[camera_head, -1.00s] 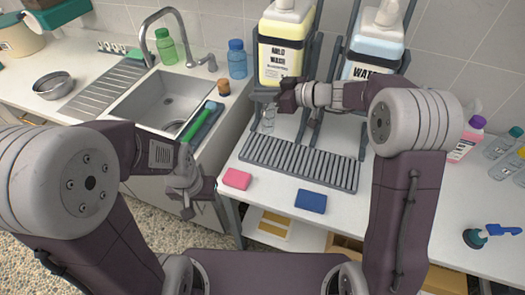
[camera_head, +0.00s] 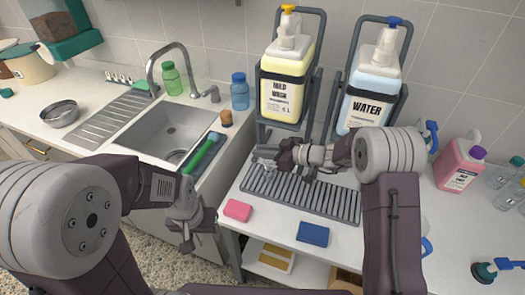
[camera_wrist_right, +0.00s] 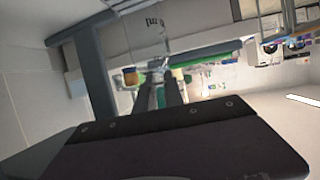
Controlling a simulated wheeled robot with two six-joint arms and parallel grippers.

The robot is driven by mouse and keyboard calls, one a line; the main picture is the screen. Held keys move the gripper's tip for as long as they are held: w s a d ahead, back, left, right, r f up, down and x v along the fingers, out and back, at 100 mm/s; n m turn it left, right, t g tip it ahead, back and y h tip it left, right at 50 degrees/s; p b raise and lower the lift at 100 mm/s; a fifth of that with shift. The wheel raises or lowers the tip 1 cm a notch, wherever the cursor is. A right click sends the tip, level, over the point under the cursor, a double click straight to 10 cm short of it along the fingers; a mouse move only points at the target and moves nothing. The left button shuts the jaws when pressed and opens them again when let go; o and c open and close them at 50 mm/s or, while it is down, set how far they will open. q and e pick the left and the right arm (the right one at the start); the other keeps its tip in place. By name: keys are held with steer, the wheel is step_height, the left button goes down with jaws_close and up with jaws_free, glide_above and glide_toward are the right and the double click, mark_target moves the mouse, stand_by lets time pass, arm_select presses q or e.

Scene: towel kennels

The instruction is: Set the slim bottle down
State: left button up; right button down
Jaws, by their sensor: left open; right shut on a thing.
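The slim bottle (camera_head: 265,157) is small and clear, and shows just left of my right gripper (camera_head: 283,157). That gripper is shut on it, over the back left part of the grey slatted drip tray (camera_head: 300,209), below the mild wash dispenser. I cannot tell whether the bottle touches the tray; its lower part is hard to make out. In the right wrist view the fingers (camera_wrist_right: 160,97) point ahead, with a faint clear shape (camera_wrist_right: 163,45) beyond them. My left gripper (camera_head: 192,236) is open and empty, in front of the counter by the sink.
The mild wash jug (camera_head: 287,85) and the water jug (camera_head: 366,95) stand in grey frames behind the tray. A pink sponge (camera_head: 237,210) and a blue sponge (camera_head: 313,234) lie in front. A pink bottle (camera_head: 459,165) stands at the right.

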steer(key=shift+s+f+b, duration=0.1)
steer(key=shift+f+b, duration=0.05)
steer(key=shift+b, duration=0.2)
steer(key=c, duration=1.5)
jaws_free()
steer(key=shift+o, duration=0.2)
